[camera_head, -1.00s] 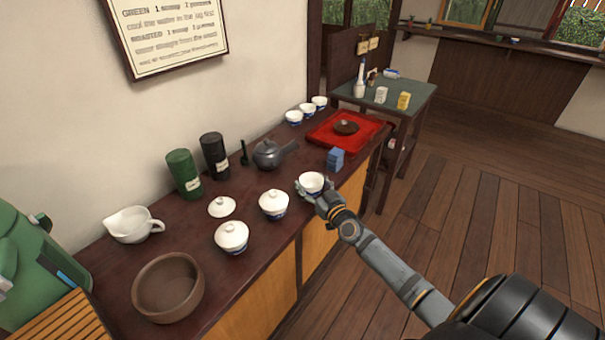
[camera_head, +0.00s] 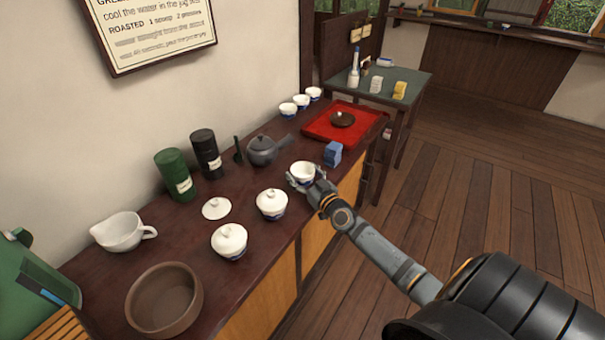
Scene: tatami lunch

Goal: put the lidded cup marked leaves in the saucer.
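Two white lidded cups with blue bases stand on the dark counter (camera_head: 192,233), a nearer lidded cup (camera_head: 229,242) and a farther lidded cup (camera_head: 272,204). I cannot read a mark on either. A similar cup without a lid (camera_head: 302,171) is farther along the counter edge, and a loose white lid (camera_head: 217,208) lies on the counter. My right gripper (camera_head: 304,185) is at that lidless cup, its fingers on either side; whether they press on it is unclear. A dark round saucer (camera_head: 342,119) sits on the red tray (camera_head: 318,134). My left gripper is out of view.
A blue box (camera_head: 333,153) stands between the lidless cup and the tray. A teapot (camera_head: 262,150), green canister (camera_head: 176,174) and black canister (camera_head: 206,153) stand along the wall. A white jug (camera_head: 121,231) and brown bowl (camera_head: 164,299) are at the near end.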

